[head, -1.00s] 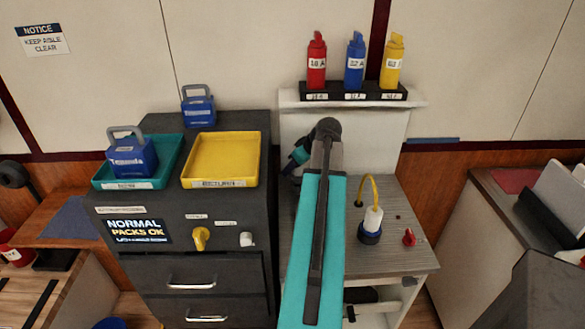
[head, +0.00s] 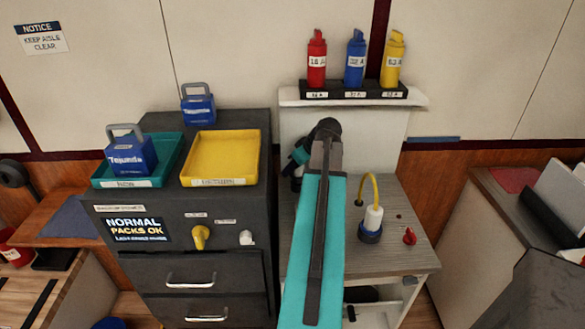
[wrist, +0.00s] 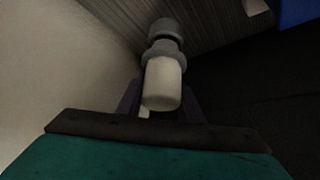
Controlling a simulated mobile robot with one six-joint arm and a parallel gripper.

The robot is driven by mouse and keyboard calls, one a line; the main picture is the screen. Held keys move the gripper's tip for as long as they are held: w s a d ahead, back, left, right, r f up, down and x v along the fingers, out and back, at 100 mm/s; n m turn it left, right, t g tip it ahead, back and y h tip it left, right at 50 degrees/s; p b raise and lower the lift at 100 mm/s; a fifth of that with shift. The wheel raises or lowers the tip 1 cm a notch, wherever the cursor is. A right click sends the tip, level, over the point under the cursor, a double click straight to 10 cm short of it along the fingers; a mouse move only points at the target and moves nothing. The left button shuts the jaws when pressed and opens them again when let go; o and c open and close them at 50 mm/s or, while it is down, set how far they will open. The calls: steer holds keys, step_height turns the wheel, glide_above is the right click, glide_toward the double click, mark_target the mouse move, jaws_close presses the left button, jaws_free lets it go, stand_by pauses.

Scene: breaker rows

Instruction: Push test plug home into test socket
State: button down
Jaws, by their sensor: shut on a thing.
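In the wrist view my gripper (wrist: 161,100) has its dark fingers on either side of a white cylindrical plug (wrist: 163,82) and is shut on it. Beyond the white body are a grey collar and a round grey end (wrist: 163,28). I cannot tell whether these grey parts belong to the plug or to a socket, nor how deep it sits. In the head view my arm hides the fingers and the held plug. Another white plug-like piece (head: 373,218) with a yellow cable stands upright in a blue ring (head: 370,235) on the bench.
A red knob (head: 409,236) sits on the grey bench top (head: 400,258). Left is a dark cabinet (head: 228,262) with a yellow tray (head: 258,165) and teal tray (head: 102,181). Red, blue and yellow packs stand on a rack (head: 354,90) behind. The bench's front right is clear.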

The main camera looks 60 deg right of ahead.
mark_target(292, 174)
steer(key=shift+f+b, duration=1)
steer(key=shift+f, duration=0.5)
stand_by(0.3)
steer(key=c, duration=1.2)
jaws_free()
steer(key=shift+o, duration=0.2)
steer(key=shift+r, duration=0.1)
steer(key=b+v, duration=0.2)
steer(key=v, duration=1.1)
steer(key=shift+s+r, duration=0.15)
steer(key=shift+r, duration=0.1)
